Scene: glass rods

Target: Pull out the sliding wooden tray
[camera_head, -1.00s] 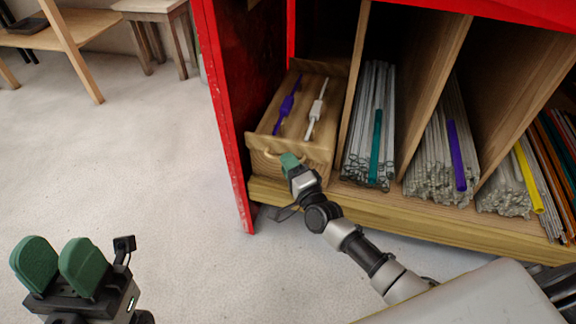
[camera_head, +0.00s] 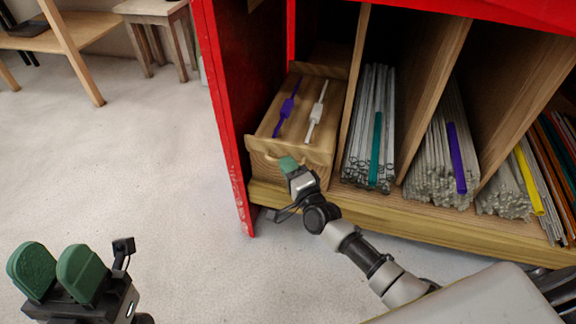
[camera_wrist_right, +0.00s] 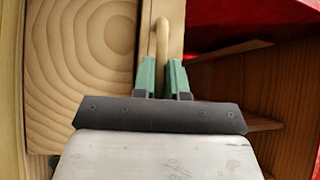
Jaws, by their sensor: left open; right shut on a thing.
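The wooden tray (camera_head: 318,154) sits in the leftmost compartment of the red cabinet, with a purple piece (camera_head: 287,106) and a white piece (camera_head: 316,110) on it. Its front face also shows in the right wrist view (camera_wrist_right: 82,50). A curved wooden handle (camera_wrist_right: 165,30) is on its front. My right gripper (camera_head: 288,163) is at the tray's front; in the right wrist view its green fingers (camera_wrist_right: 165,75) are shut on the handle. My left gripper (camera_head: 56,272) is open and empty at the lower left, well away from the tray.
The red cabinet's side panel (camera_head: 232,130) stands just left of the tray, and a wooden divider (camera_head: 355,90) just right. Bundles of glass rods (camera_head: 368,130) fill the other compartments. The floor (camera_head: 130,170) in front is clear. Wooden furniture (camera_head: 150,8) stands at the back left.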

